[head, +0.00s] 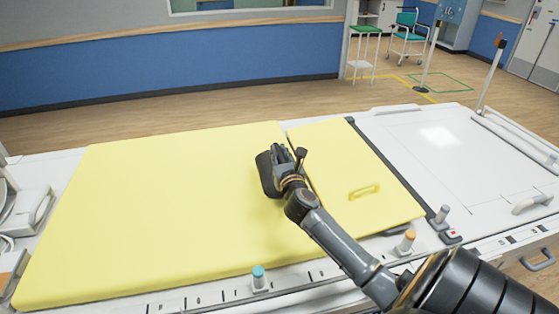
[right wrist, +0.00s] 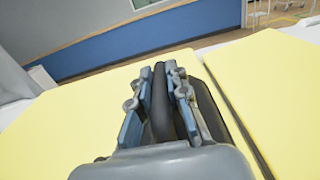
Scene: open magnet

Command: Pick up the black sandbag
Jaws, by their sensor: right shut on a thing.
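The black sandbag (head: 266,176) is at the middle of the yellow pad, near the seam between its two sections. My right gripper (head: 283,155) is at the sandbag and hides part of it in the head view. In the right wrist view, the gripper (right wrist: 163,80) is shut on a dark upright part of the sandbag (right wrist: 212,108), with one blue-grey finger on each side. I cannot tell whether the sandbag touches the pad. My left gripper is not in view.
The yellow pad (head: 150,210) lies on a white table (head: 440,150) whose right part is bare. A yellow handle (head: 364,192) is on the smaller pad section. Knobs in teal (head: 259,277) and orange (head: 407,240) stand along the front edge.

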